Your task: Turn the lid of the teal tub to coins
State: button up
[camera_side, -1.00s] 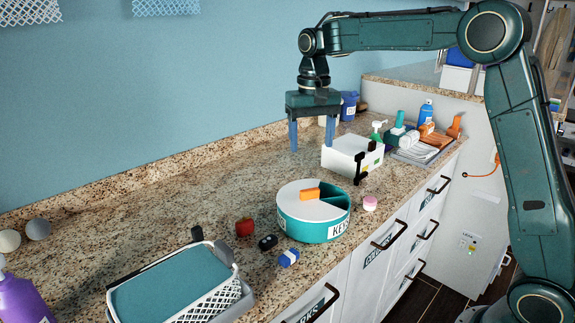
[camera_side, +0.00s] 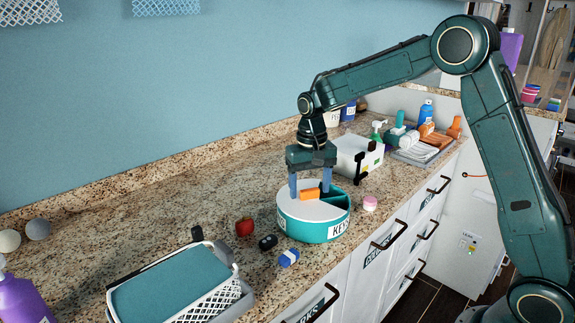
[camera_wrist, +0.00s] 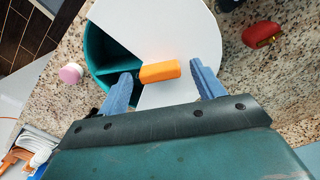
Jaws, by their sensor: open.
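The round teal tub (camera_side: 316,232) stands on the counter, with a "KEYS" label on its front wall. Its white lid (camera_side: 304,207) covers most of the top and leaves a wedge open at the back right. The wrist view shows this teal opening (camera_wrist: 103,60) on the left. An orange block handle (camera_wrist: 159,71) stands on the lid. My gripper (camera_side: 310,192) is open just above the lid, its blue fingers on either side of the orange handle with gaps. The wrist view shows the fingers apart (camera_wrist: 160,88). No "coins" label can be read.
A red item (camera_side: 244,227), a black fob (camera_side: 267,242) and a blue-and-white item (camera_side: 289,257) lie left of and before the tub. A pink-and-white jar (camera_side: 370,203) stands to its right. A white box (camera_side: 357,157) is behind; a basket (camera_side: 222,303) is front left.

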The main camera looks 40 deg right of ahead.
jog(key=shift+f, duration=0.2)
jog(key=c, duration=1.4)
